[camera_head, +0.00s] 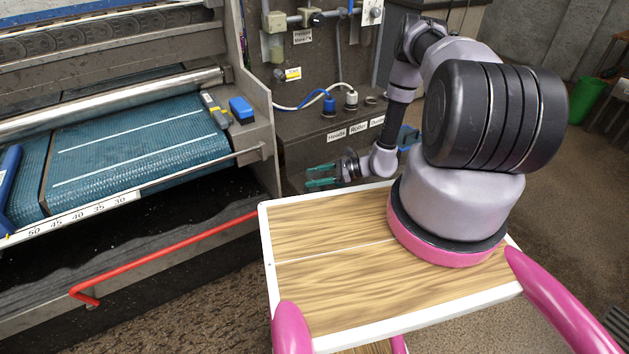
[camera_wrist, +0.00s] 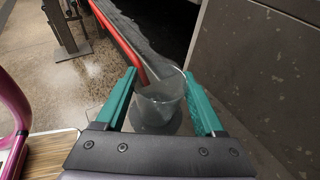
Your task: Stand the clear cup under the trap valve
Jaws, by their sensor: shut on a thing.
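My gripper (camera_head: 308,176) reaches out past the far edge of my wooden deck, low beside the machine's dark side housing. In the wrist view my gripper (camera_wrist: 160,76) has its two green fingers on either side of the clear cup (camera_wrist: 160,108), and it is shut on it. The cup is see-through, with its rim toward the fingertips. In the head view the cup cannot be made out. I cannot pick out the trap valve for certain. A small clear bowl on pipework (camera_head: 275,47) is on the back panel, above a yellow label.
A red rail (camera_head: 165,255) runs along the machine's front; it also shows in the wrist view (camera_wrist: 118,38). A blue box (camera_head: 241,110) sits on the machine's end. A labelled ledge (camera_head: 345,120) carries blue and white fittings. A green bin (camera_head: 586,101) stands far right. Floor is open at right.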

